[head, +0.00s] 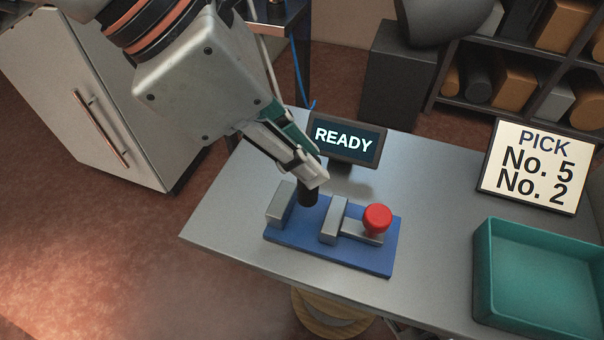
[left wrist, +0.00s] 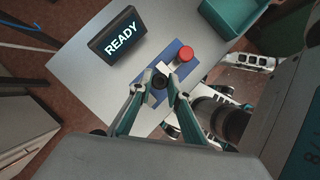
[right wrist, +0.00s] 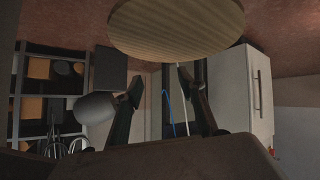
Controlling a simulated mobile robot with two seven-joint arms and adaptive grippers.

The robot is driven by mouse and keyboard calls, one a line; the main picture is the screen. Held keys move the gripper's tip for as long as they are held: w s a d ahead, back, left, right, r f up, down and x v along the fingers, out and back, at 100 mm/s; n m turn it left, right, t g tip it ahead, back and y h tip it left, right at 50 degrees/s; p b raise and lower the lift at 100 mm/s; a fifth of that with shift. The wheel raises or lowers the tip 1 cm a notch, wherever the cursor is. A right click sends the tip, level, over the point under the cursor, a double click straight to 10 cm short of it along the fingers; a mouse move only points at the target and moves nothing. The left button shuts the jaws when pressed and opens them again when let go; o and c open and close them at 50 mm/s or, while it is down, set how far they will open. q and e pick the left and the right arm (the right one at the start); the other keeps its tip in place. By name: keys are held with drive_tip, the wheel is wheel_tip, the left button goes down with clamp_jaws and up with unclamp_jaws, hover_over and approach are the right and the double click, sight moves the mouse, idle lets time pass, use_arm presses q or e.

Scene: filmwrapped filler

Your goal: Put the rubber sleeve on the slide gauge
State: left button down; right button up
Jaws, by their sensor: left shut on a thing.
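The slide gauge (head: 330,238) is a blue base on the table with an end block at left, a grey sliding block (head: 333,220) and a red knob (head: 376,218). It also shows in the left wrist view, with its red knob (left wrist: 186,53). My left gripper (head: 312,188) is shut on the black rubber sleeve (head: 308,198), held upright at the gauge between the two blocks. The dark sleeve (left wrist: 159,81) shows between the fingertips in the left wrist view. Whether it touches the base cannot be told. My right gripper (right wrist: 160,82) is open and empty, below the table.
A small display (head: 343,140) reading READY stands behind the gauge. A sign (head: 538,166) reads PICK No. 5, No. 2. A teal tray (head: 485,280) sits at the table's right. A round wooden stool seat (right wrist: 178,28) is close to my right gripper.

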sight(306, 198)
use_arm(q)
drive_tip(key=shift+s+f, duration=0.1)
drive_tip(key=shift+f, duration=0.5)
wheel_tip(306, 198, down, 3)
drive_tip(key=shift+r+b, duration=0.15)
drive_tip(key=shift+b, duration=0.25)
drive_tip(key=shift+f, duration=0.3)
drive_tip(key=shift+r, duration=0.1)
drive_tip(key=c, duration=1.9)
unclamp_jaws()
drive_tip(key=shift+f, duration=0.2)
use_arm(e)
drive_tip(key=shift+s+a+f, duration=0.15)
drive_tip(key=shift+a+f, duration=0.05)
